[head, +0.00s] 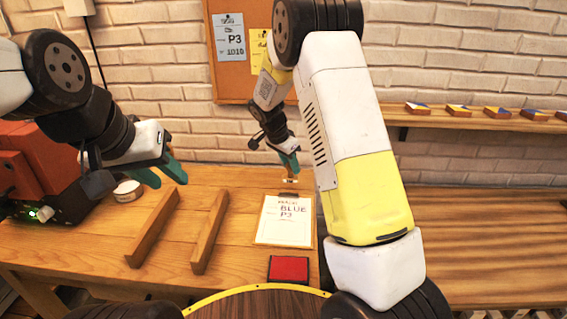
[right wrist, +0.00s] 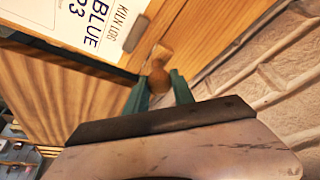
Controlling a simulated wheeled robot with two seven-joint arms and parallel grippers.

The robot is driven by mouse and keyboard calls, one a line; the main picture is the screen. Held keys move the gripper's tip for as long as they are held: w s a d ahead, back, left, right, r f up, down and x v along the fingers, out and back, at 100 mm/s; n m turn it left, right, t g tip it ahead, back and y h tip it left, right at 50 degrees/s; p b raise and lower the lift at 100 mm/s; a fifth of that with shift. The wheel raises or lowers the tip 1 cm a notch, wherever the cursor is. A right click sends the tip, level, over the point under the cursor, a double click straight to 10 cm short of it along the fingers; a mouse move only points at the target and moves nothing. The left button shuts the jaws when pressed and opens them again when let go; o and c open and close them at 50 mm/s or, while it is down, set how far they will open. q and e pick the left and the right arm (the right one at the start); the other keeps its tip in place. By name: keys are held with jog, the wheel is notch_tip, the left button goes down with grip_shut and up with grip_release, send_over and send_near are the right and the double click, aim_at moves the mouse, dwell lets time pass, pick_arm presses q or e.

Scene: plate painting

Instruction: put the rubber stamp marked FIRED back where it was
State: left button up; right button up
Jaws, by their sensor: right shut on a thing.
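The rubber stamp, with a round wooden knob (right wrist: 158,80), is between the green fingers of my right gripper (right wrist: 160,92) in the right wrist view. In the head view my right gripper (head: 288,163) is shut on the stamp (head: 289,181), at the back of the table just beyond the clipboard. The marking FIRED is not readable, and I cannot tell whether the stamp's base touches the table. My left gripper (head: 161,174) is open and empty, with its teal fingers apart above the left part of the table.
A clipboard (head: 284,222) holds a kiln log reading BLUE P3. A red ink pad (head: 288,268) lies in front of it. Two wooden rails (head: 153,227) (head: 210,232) and a round tin (head: 127,191) are at left. A wall shelf (head: 470,119) holds several tiles. The table's right side looks clear.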

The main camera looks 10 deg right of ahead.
jog(key=shift+w+d+f, duration=0.15)
jog(key=shift+w+f, duration=0.6)
jog(key=shift+f, duration=0.2)
jog(key=shift+w+d+f, duration=0.15)
jog(key=shift+w+f, duration=0.55)
jog(key=shift+f, duration=0.25)
jog(key=shift+f, duration=0.15)
jog(key=o, duration=1.1)
jog(key=shift+c, duration=0.2)
